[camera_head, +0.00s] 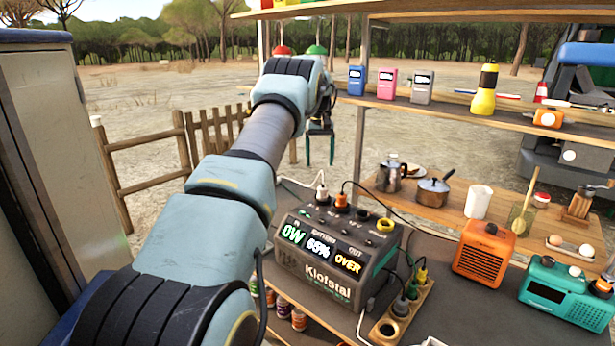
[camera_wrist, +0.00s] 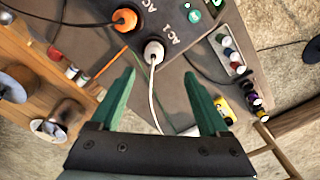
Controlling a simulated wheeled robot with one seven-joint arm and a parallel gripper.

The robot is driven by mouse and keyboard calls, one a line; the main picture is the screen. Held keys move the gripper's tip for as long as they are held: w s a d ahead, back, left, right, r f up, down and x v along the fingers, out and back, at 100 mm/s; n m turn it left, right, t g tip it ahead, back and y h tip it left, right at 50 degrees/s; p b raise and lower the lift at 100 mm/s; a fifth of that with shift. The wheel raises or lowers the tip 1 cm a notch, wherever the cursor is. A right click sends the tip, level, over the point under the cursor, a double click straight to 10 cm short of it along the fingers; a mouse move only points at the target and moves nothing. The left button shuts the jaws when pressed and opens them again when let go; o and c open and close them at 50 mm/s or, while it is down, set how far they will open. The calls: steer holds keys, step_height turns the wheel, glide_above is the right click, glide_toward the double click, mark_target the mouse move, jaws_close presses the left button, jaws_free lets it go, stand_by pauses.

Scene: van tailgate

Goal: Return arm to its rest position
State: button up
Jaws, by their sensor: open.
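My arm reaches from the lower left up to the top middle in the head view, and its wrist is bent downward there. My gripper (camera_wrist: 162,105) shows in the wrist view with its two green fingers spread apart and nothing between them. It is above the power station (camera_head: 338,250), near the side with the AC sockets. The power station's top also shows in the wrist view (camera_wrist: 185,15). An orange plug (camera_wrist: 125,19) and a white plug (camera_wrist: 153,50) sit in its sockets, and a white cable hangs from the white plug.
A wooden shelf (camera_head: 450,112) with coloured boxes and a yellow torch (camera_head: 484,90) stands right of my arm. An orange heater (camera_head: 484,252) and a teal radio (camera_head: 567,290) stand on the counter. A tall cabinet (camera_head: 60,150) is close on the left.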

steer(key=s+a+f+b, duration=0.1)
steer(key=s+a, duration=0.4)
steer(key=s, duration=0.8)
steer(key=s+a+f+m+t+b, duration=0.1)
steer(key=s+a, duration=0.4)
steer(key=s, duration=0.9)
steer(key=s+a+f+b, duration=0.2)
steer(key=s+a, duration=0.3)
steer(key=s, duration=0.9)
steer(key=shift+s+m+b, duration=0.15)
steer(key=shift+m+b, duration=0.15)
steer(key=shift+b, duration=0.15)
